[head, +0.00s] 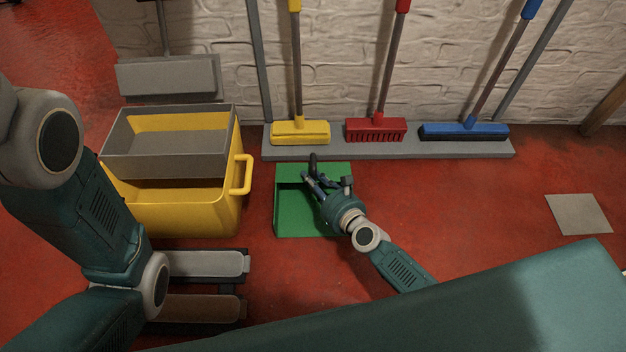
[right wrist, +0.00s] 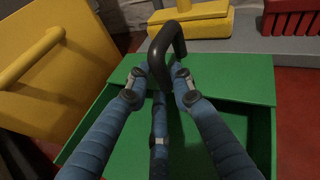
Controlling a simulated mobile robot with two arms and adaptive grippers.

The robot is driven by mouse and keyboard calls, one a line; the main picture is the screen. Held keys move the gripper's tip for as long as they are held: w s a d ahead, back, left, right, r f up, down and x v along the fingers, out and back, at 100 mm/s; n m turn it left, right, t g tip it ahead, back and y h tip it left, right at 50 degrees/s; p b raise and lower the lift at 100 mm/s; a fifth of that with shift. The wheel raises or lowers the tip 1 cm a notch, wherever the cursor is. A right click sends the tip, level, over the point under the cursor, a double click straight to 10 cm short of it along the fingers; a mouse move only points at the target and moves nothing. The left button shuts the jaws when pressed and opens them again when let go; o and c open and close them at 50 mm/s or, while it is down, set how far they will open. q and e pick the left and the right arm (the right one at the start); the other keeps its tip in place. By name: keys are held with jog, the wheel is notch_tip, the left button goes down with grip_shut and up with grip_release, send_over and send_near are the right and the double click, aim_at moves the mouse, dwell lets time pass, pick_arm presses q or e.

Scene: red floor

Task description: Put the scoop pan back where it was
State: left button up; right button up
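The green scoop pan (head: 292,217) rests on the red floor, just in front of the grey ledge and right of the yellow bucket. It also shows in the right wrist view (right wrist: 262,135), with its dark looped handle (right wrist: 160,52) standing up. My right gripper (head: 318,183) is over the pan at the handle. In the right wrist view its blue fingers (right wrist: 158,92) converge on both sides of the handle's lower part, one close to its right leg. Whether they press on it is unclear. My left arm shows at the left, but its gripper is out of view.
The yellow bucket (head: 190,208) with a grey wringer (head: 165,165) stands left of the pan. The grey ledge (head: 390,152) holds yellow (head: 300,132), red (head: 375,130) and blue (head: 464,131) brooms against the wall. A grey square (head: 578,214) lies at right. Floor between is clear.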

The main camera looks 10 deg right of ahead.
jog(key=o, duration=0.4)
